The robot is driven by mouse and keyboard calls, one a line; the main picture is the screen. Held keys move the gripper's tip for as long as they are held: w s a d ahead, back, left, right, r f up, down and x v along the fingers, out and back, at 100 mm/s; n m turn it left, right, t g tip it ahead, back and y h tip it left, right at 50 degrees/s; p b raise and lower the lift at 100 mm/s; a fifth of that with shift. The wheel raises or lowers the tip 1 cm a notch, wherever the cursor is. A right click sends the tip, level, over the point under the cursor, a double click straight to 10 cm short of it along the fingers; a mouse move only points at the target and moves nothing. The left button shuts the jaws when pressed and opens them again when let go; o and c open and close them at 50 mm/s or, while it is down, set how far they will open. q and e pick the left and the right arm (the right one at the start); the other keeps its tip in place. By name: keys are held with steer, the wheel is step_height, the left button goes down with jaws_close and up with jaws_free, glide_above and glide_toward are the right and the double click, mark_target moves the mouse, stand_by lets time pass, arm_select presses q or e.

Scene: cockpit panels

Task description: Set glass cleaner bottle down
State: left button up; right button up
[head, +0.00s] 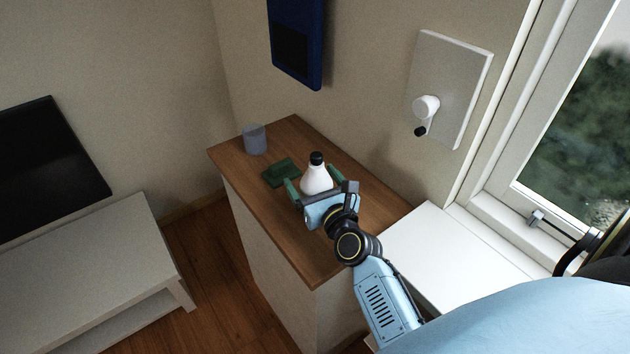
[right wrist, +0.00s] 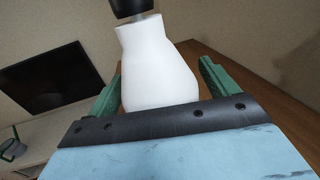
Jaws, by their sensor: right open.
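The glass cleaner bottle (head: 316,178) is white with a black cap and stands upright on the wooden cabinet top (head: 345,235). My right gripper (head: 313,187) is at the bottle, with its green fingers on either side of it. In the right wrist view the bottle (right wrist: 157,65) fills the space between the fingers, and a gap shows at the right finger. The gripper is open around the bottle. The bottle's base is hidden behind the gripper. My left gripper is not in view.
A grey cup (head: 255,139) and a green cloth or sponge (head: 281,172) are on the cabinet top beyond the bottle. A white ledge (head: 455,250) adjoins at the right. A white panel with a knob (head: 449,90) and a blue box (head: 296,45) are on the wall.

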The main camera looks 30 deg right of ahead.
steer(key=shift+r, duration=0.25)
steer(key=s, duration=0.4)
steer(key=s+a, duration=0.1)
steer(key=s, duration=0.7)
steer(key=shift+a+f, duration=0.1)
steer(key=shift+a, duration=0.1)
stand_by(0.7)
